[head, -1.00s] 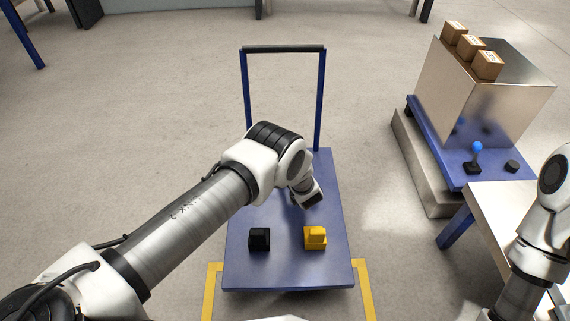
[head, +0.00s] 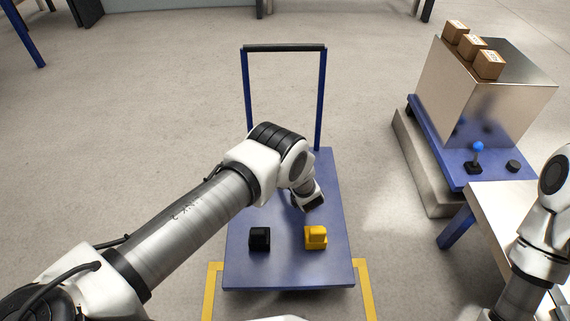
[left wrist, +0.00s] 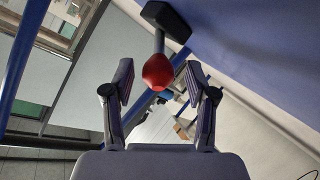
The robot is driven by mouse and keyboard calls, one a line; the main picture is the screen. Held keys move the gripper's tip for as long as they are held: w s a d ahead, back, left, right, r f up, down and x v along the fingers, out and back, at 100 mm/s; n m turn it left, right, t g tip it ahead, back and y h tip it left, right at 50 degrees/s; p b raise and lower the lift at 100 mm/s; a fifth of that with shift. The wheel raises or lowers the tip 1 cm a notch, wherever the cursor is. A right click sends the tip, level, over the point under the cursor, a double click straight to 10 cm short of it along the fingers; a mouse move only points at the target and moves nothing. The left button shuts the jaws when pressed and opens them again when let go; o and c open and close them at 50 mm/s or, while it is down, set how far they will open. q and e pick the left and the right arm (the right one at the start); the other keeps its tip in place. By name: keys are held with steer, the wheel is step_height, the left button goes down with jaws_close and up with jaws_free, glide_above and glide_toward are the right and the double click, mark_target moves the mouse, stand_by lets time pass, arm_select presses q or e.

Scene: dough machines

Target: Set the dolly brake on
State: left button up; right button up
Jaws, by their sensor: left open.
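The dolly (head: 290,272) is a blue flat deck with an upright blue handle frame (head: 322,100) at its far end. A lever with a red knob (left wrist: 157,72) and a dark base (left wrist: 165,20) stands on a blue surface in the left wrist view. In the head view my left arm hides this lever. My left gripper (left wrist: 158,82) is open, its two fingers on either side of the red knob, with no clear grip on it. In the head view my left wrist hangs low over the right part of the deck. My right gripper is out of view.
A black block (head: 259,239) and a yellow block (head: 316,238) sit at the deck's near end. At right, a metal machine (head: 480,95) carries boxes and has a blue-knobbed lever (head: 477,148). A table (head: 505,215) stands below it. Floor left of the dolly is clear.

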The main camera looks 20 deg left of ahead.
arm_select(q)
steer(key=v, duration=0.7)
stand_by(0.5)
